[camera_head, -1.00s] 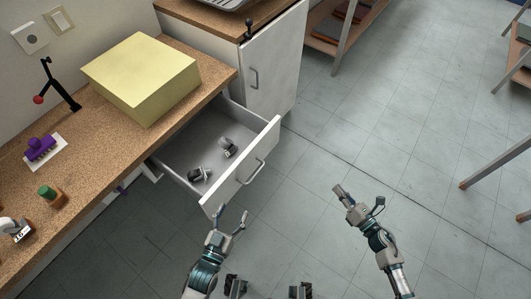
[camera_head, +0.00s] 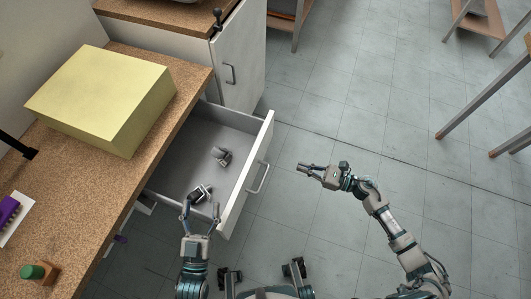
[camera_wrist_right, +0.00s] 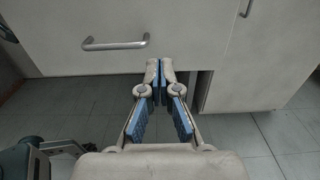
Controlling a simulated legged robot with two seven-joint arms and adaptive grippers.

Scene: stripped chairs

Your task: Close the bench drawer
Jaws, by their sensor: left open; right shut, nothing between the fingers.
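The bench drawer (camera_head: 243,184) is pulled out from under the cork-topped bench, its grey inside showing. Two small metal parts lie in it, one farther back (camera_head: 221,156) and one near the front (camera_head: 202,193). The drawer's bar handle (camera_head: 259,178) is on its white front; in the right wrist view the handle (camera_wrist_right: 114,45) is at upper left. My left gripper (camera_head: 201,211) is open at the drawer's near corner; I cannot tell if it touches. My right gripper (camera_head: 303,168) is shut and empty, apart from the drawer front, to its right. It also shows in the right wrist view (camera_wrist_right: 160,66).
A yellow box (camera_head: 100,98) sits on the bench top (camera_head: 160,135). A white cabinet (camera_head: 238,65) with a handle stands beyond the drawer. A green-topped item (camera_head: 38,271) and a purple item (camera_head: 9,212) are at left.

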